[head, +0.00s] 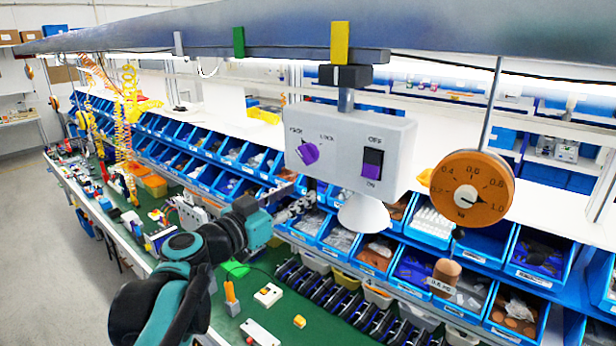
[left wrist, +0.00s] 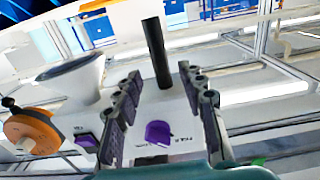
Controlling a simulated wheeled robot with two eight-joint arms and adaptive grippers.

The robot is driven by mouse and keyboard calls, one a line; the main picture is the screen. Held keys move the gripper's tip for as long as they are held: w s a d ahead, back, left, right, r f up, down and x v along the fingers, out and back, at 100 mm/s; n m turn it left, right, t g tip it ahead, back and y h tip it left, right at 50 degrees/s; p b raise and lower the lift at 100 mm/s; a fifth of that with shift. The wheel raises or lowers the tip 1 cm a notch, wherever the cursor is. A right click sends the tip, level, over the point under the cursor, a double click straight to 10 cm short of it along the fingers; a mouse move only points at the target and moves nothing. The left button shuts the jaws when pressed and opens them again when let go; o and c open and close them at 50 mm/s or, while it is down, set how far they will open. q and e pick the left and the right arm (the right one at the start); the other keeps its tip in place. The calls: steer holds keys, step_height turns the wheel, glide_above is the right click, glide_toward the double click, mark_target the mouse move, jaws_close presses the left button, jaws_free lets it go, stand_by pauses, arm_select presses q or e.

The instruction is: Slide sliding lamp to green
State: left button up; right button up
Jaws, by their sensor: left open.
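The sliding lamp is a white box (head: 349,150) with a purple knob, a dark switch and a white cone shade (head: 364,213). It hangs from the overhead rail (head: 260,53) directly below the yellow marker (head: 339,43). The green marker (head: 239,42) is left of it, and a grey marker (head: 178,43) is further left. My left gripper (head: 300,202) is open, below and left of the box. In the left wrist view, a dark upright rod (left wrist: 157,50) and the purple knob (left wrist: 158,133) appear between the open fingers (left wrist: 160,88). Contact with the rod cannot be told. My right gripper is not in view.
An orange round dial (head: 472,188) hangs right of the lamp. Blue bins (head: 537,252) line the workbench below. A green mat (head: 240,290) holds small parts. The rail left of the lamp looks clear up to the green marker.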

mark_target(308, 188)
arm_select(q)
steer(key=x, duration=0.5)
steer(key=shift+w+p, duration=0.35)
steer(key=shift+w+d, duration=0.2)
steer(key=shift+d, duration=0.2)
steer(key=shift+a, duration=0.1)
jaws_close()
